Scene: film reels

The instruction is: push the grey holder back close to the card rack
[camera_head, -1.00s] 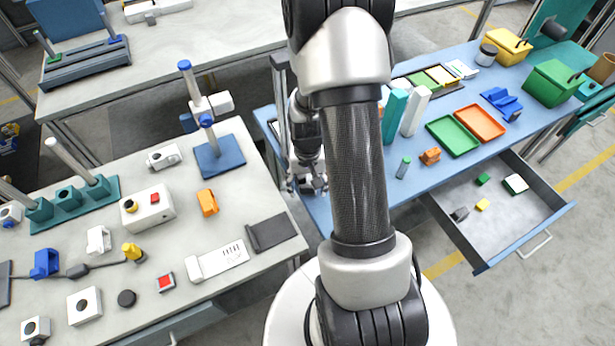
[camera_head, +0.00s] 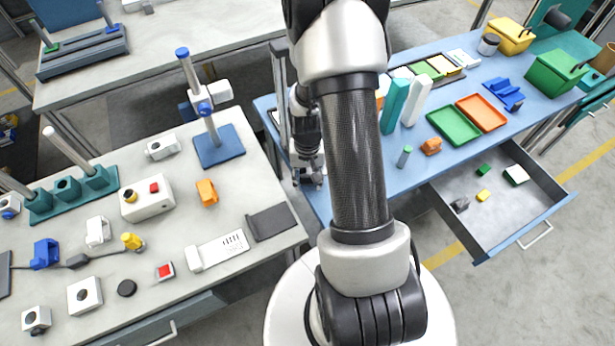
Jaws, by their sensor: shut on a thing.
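My gripper (camera_head: 312,180) is low over the left front end of the blue bench, partly hidden behind my own wrist and forearm. Its fingers look close together. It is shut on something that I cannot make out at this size. A dark rack with green and yellow cards, probably the card rack (camera_head: 437,82), lies toward the back of the blue bench, right of my arm. My arm covers its left end. I cannot pick out the grey holder with certainty; my arm hides part of the bench.
On the blue bench (camera_head: 390,178), a teal block (camera_head: 395,106) and a white block (camera_head: 416,101) stand right of my arm. Green (camera_head: 453,126) and orange (camera_head: 481,113) trays lie farther right. A drawer (camera_head: 505,210) stands open in front. A cluttered table (camera_head: 220,275) is on the left.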

